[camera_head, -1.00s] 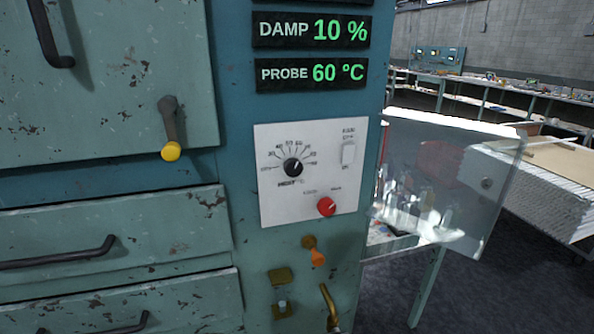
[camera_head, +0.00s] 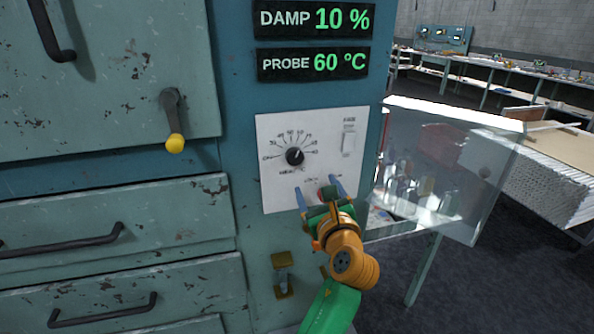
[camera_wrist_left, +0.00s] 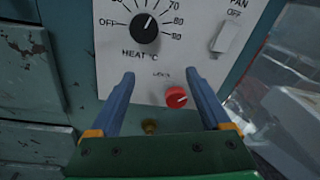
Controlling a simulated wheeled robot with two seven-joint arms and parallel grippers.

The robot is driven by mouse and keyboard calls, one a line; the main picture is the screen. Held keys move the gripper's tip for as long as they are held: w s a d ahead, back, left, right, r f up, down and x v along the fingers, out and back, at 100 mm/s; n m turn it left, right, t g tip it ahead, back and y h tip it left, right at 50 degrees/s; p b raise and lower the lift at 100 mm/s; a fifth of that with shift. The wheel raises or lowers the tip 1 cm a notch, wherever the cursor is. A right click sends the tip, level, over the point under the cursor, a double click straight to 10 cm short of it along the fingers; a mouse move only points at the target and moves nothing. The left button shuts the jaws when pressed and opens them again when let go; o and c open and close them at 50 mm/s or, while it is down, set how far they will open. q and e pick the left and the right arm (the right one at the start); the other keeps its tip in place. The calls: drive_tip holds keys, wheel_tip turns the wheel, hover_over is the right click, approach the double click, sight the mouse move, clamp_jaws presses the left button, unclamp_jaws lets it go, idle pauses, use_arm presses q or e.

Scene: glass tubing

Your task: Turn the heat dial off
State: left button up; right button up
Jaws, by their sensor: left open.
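The heat dial (camera_head: 295,156) is a round black knob on a white panel (camera_head: 268,133), and it also shows at the top of the left wrist view (camera_wrist_left: 144,28). Its white pointer is up and slightly right, among the numbers; OFF is printed at its left. My left gripper (camera_head: 318,186) is open and empty, its blue fingers spread just below the dial and apart from it. In the left wrist view the dial lies beyond the fingertips (camera_wrist_left: 159,77). My right gripper is not in view.
A red knob (camera_wrist_left: 176,97) sits on the panel near the right finger, mostly hidden in the head view. A white fan switch (camera_head: 348,142) is right of the dial. A yellow-tipped lever (camera_head: 175,143) is at left. A clear open door (camera_head: 470,170) stands out at right.

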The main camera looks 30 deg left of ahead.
use_arm(q)
drive_tip(key=g+y, duration=0.1)
drive_tip(key=y, duration=0.1)
approach(296, 157)
drive_tip(key=w+a, duration=0.1)
drive_tip(key=a, duration=0.1)
drive_tip(key=p+x, duration=0.2)
drive_tip(key=x, duration=0.5)
drive_tip(key=shift+w+f, duration=0.1)
drive_tip(key=shift+w, duration=0.1)
drive_tip(key=shift+s+d, duration=0.1)
drive_tip(key=shift+c, duration=1.2)
drive_tip(key=shift+d, duration=0.1)
clamp_jaws()
